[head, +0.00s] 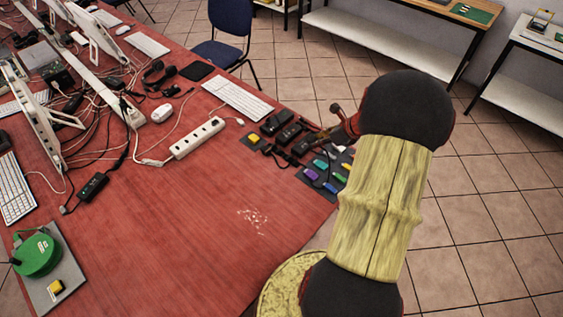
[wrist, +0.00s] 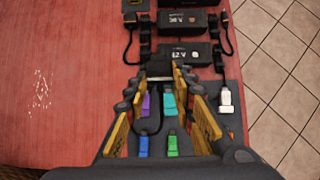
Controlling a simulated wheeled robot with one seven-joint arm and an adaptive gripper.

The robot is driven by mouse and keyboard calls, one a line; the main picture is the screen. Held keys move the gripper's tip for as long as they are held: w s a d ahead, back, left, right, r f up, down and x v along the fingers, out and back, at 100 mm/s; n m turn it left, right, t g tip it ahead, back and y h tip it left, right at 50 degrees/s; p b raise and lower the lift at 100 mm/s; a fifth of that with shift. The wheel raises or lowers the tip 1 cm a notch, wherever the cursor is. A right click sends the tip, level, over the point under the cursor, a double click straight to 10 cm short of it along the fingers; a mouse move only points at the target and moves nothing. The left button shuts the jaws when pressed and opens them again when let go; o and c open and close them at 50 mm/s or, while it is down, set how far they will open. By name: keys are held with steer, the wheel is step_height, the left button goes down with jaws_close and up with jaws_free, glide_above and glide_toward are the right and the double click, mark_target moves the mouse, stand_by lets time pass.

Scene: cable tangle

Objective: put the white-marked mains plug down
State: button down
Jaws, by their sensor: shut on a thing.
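In the wrist view my gripper (wrist: 160,80) has its yellow-padded fingers closed on a dark plug (wrist: 158,69) with a pale stripe along its near edge, which I take for the white-marked mains plug. A black cable curls from it back between the fingers. The plug is above the dark mat (wrist: 232,121), just short of the 12 V adapter; I cannot tell whether it touches the mat. In the head view my gripper (head: 338,134) is over the table's right corner, and the plug cannot be made out there.
Purple, teal, blue and green connectors lie on the mat below my gripper. Black adapters (wrist: 184,54) lie beyond it, and a white connector (wrist: 226,98) lies at right. The red table's (head: 190,230) front middle is clear. A white power strip (head: 197,138) lies left of the adapters.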

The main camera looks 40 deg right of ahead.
steer(key=w+a+f+b, duration=0.1)
steer(key=w+a+f, duration=0.1)
steer(key=w, duration=0.1)
steer(key=w+a+f+b, duration=0.2)
steer(key=w+a+f, duration=0.1)
steer(key=w+a+f+b, duration=0.1)
steer(key=w+a+f, duration=0.1)
steer(key=w+f, duration=0.1)
steer(key=shift+w+a+f, duration=0.2)
steer(key=shift+f, duration=0.05)
steer(key=shift+w+a+f+b, duration=0.2)
steer(key=shift+f+b, duration=0.45)
steer(key=shift+f, duration=0.35)
steer(key=shift+w+a+f+b, duration=0.15)
steer(key=shift+f+b, duration=0.45)
steer(key=shift+f, duration=0.4)
steer(key=shift+d, duration=0.1)
steer(key=shift+f, duration=0.2)
steer(key=c, duration=1.5)
jaws_free()
steer(key=shift+r, duration=0.15)
